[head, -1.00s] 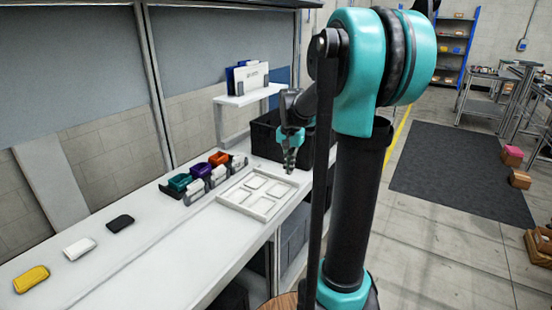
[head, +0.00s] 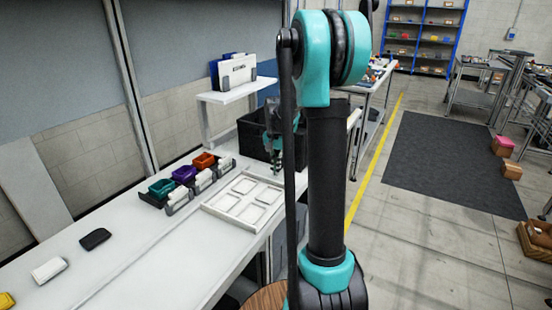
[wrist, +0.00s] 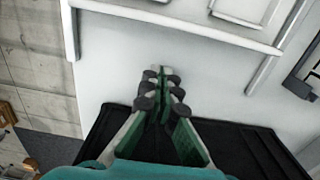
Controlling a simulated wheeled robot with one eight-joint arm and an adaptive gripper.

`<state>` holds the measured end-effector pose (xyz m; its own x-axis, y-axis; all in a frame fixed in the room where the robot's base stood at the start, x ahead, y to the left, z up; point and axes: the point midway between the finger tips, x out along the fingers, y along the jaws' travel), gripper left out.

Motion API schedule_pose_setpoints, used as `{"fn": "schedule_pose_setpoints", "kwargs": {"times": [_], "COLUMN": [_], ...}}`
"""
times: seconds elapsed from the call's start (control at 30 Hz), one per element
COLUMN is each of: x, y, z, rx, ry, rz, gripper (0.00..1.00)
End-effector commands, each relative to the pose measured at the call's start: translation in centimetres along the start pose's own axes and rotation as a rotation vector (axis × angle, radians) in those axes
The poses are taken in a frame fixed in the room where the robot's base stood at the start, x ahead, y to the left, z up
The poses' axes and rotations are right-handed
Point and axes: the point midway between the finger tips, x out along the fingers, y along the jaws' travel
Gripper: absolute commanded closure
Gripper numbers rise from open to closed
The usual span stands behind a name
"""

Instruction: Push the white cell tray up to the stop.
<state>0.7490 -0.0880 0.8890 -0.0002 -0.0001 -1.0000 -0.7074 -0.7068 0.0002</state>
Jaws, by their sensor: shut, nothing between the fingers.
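The white cell tray (head: 232,207), with several square recesses, lies flat on the white bench. Its near wall (wrist: 180,22) crosses the top of the wrist view, and thin light rails (wrist: 262,74) run out from it at both sides. My gripper (wrist: 163,72) is shut and empty, fingers pointing down over bare bench between the tray wall and a black bin. A gap shows between fingertips and wall in the wrist view. In the head view my gripper (head: 277,166) is at the tray's far right end. I cannot make out the stop clearly.
The black bin (head: 252,138) stands behind my gripper; its rim (wrist: 250,135) lies below the fingers. Teal, purple and orange small bins (head: 204,160) sit in a dark holder left of the tray. A raised white shelf (head: 238,90) holds binders. The front bench is mostly clear.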

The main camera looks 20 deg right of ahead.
Motion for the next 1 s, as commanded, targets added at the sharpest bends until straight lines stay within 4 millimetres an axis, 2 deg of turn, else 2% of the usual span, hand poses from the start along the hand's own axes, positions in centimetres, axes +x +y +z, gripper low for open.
{"fn": "schedule_pose_setpoints", "kwargs": {"times": [0.03,0.1,0.3,0.83,0.97,1.0], "x": [1.0,0.6,0.6,0.5,0.5,0.5], "y": [0.0,0.0,0.0,0.0,0.0,0.0], "z": [0.0,1.5,3.5,4.6,7.3,8.5], "rx": [0.000,-0.004,-0.002,-0.002,-0.005,-0.006], "ry": [0.000,0.000,0.000,0.000,0.000,0.000], "rz": [0.000,0.000,0.000,0.000,0.000,0.000], "gripper": [1.00,1.00,1.00,1.00,1.00,1.00]}}
